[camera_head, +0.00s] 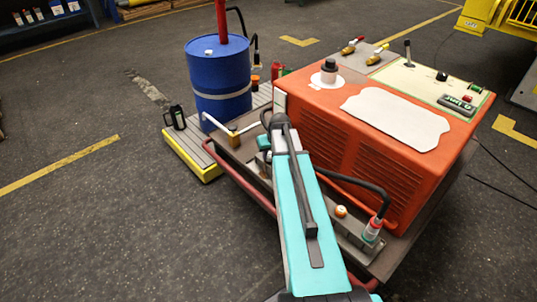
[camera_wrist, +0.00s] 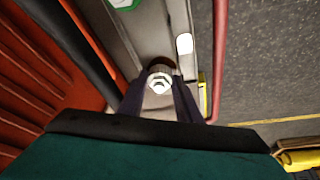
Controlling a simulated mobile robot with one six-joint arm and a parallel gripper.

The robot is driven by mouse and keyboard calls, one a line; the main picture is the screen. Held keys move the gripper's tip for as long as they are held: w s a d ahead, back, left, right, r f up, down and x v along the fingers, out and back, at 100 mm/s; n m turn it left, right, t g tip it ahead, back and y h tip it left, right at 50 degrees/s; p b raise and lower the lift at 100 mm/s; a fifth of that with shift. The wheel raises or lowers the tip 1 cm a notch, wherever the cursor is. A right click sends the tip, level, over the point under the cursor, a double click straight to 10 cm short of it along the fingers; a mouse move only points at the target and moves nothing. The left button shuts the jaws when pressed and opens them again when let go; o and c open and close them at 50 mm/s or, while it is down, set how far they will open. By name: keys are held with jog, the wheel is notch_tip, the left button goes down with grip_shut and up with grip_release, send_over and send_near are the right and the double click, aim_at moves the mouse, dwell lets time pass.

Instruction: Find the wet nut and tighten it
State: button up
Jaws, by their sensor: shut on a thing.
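In the wrist view, a pale hex nut (camera_wrist: 160,82) sits on a round metal fitting on a grey metal manifold. My gripper (camera_wrist: 160,97) has a dark finger on each side of the nut, shut on it. I cannot tell from these frames whether this nut is wet. In the head view, my teal arm hides the nut and most of the gripper. On the manifold (camera_head: 349,243) there, an orange-and-white fitting (camera_head: 341,211) and a hose end with a red and green collar (camera_head: 372,229) show to the right of my arm.
An orange power unit (camera_head: 335,145) stands right behind the manifold, and a black hose (camera_head: 355,184) curves along its front. A red rail (camera_head: 237,181) runs along the near edge. A blue drum (camera_head: 218,85) stands behind left. The floor at left is clear.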

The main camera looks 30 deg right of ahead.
jog(key=shift+w+a+m+h+p, duration=0.1)
jog(key=shift+m+h+p, duration=0.75)
jog(key=shift+m, duration=1.15)
jog(key=shift+g, duration=0.3)
jog(key=o, duration=1.1)
jog(key=shift+c, duration=0.2)
jog(key=p+v, duration=0.1)
jog(key=v, duration=1.3)
jog(key=shift+p, duration=0.4)
